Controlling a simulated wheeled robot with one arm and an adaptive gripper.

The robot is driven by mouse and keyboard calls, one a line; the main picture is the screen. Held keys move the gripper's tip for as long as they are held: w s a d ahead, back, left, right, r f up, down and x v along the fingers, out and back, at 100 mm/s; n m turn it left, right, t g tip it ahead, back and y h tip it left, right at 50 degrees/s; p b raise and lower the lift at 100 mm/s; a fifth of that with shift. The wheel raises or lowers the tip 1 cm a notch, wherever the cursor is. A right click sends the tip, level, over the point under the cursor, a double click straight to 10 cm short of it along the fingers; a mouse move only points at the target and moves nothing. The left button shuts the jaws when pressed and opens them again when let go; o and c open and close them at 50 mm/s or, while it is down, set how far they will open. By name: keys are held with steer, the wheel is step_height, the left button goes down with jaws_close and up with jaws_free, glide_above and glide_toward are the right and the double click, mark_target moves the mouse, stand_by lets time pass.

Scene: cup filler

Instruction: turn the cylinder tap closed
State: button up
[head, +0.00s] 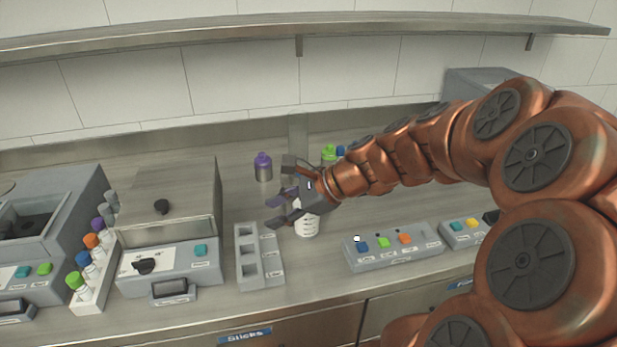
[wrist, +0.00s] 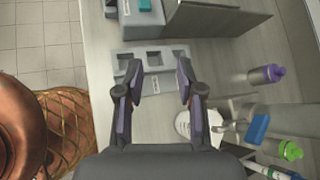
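I cannot make out the cylinder tap for certain. In the wrist view a blue block-like part (wrist: 257,128) sits beside a grey metal fitting (wrist: 228,126), next to a white cup (wrist: 184,125); this may be the tap, but its setting is not readable. In the head view my gripper hides most of that area. The white cup (head: 307,225) stands on the counter partly behind my gripper. My gripper (head: 272,213) is open, its two dark fingers (wrist: 158,82) wide apart with nothing between them. It is above the counter, left of the cup in the head view.
A grey three-slot holder (head: 247,280) stands left of the cup. A purple-capped bottle (head: 263,170) and a green-capped one (head: 328,152) stand behind. A button panel (head: 375,262) is at the right front, a grey machine (head: 168,225) at the left. A shelf (head: 240,37) spans the wall.

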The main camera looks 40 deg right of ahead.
steer(key=w+d+r+m+t+h+b, duration=0.1)
steer(key=d+m+t, duration=0.1)
steer(key=d+m, duration=0.45)
steer(key=d+r+m+t+h, duration=0.1)
steer(key=d+m+t+h, duration=0.15)
steer(key=d, duration=0.65)
steer(key=shift+t+y, duration=0.25)
steer(key=shift+y, duration=0.1)
steer(key=shift+p+x, duration=0.3)
steer(key=shift+x, duration=3.6)
steer(key=shift+r, duration=0.1)
steer(key=shift+c, duration=0.4)
jaws_close()
